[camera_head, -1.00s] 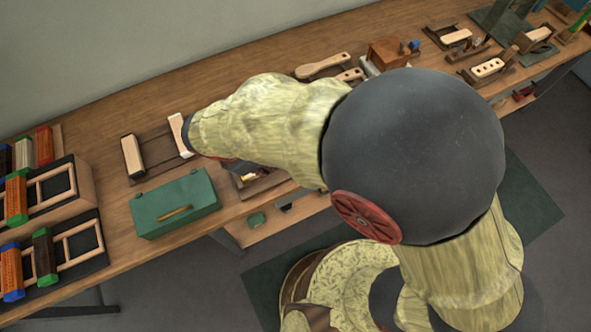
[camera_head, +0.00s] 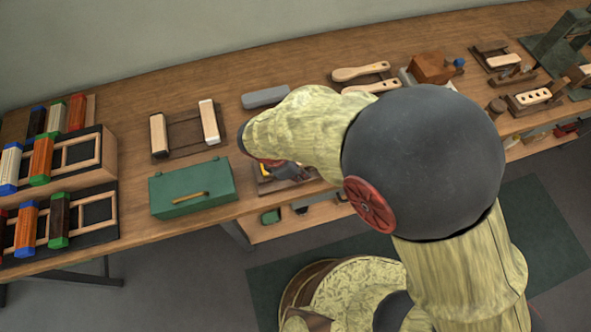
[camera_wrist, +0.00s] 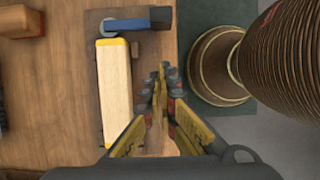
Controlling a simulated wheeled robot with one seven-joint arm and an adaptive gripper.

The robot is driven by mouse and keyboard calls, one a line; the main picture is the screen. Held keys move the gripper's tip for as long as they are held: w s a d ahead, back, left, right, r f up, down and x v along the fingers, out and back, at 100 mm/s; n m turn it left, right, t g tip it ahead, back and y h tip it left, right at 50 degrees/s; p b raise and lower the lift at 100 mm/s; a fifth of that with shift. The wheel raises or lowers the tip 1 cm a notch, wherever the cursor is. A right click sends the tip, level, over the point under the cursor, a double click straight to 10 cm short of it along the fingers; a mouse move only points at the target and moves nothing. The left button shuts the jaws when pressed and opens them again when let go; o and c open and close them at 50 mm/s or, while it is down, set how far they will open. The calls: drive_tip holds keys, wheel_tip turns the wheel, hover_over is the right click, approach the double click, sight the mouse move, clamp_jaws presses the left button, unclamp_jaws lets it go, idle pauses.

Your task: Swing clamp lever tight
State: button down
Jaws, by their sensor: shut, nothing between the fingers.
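In the wrist view a clamp lever with a blue arm (camera_wrist: 127,25) and a dark block-like end (camera_wrist: 160,17) lies across the top of a dark fixture plate (camera_wrist: 92,22). A pale wooden block with yellow edging (camera_wrist: 115,90) lies just below the lever. My gripper (camera_wrist: 162,72) is shut and empty, to the right of the wooden block and below the lever's dark end. It appears apart from the lever. In the head view my gripper (camera_head: 285,172) is partly hidden by my arm at the bench's front edge, over the fixture.
A green box (camera_head: 192,190) stands on the bench, left of my arm. A dark frame with pale end blocks (camera_head: 185,130) lies behind it. A grey block (camera_head: 266,97) and wooden handles (camera_head: 360,72) lie farther back.

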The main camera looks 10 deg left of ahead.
drive_tip(key=w+d, duration=0.1)
drive_tip(key=d+f+b, duration=0.1)
drive_tip(key=d, duration=0.1)
drive_tip(key=shift+w+f, duration=0.2)
drive_tip(key=shift+w, duration=0.15)
drive_tip(key=shift+w+d+r, duration=0.1)
drive_tip(key=shift+w+d, duration=0.25)
drive_tip(key=shift+d, duration=0.05)
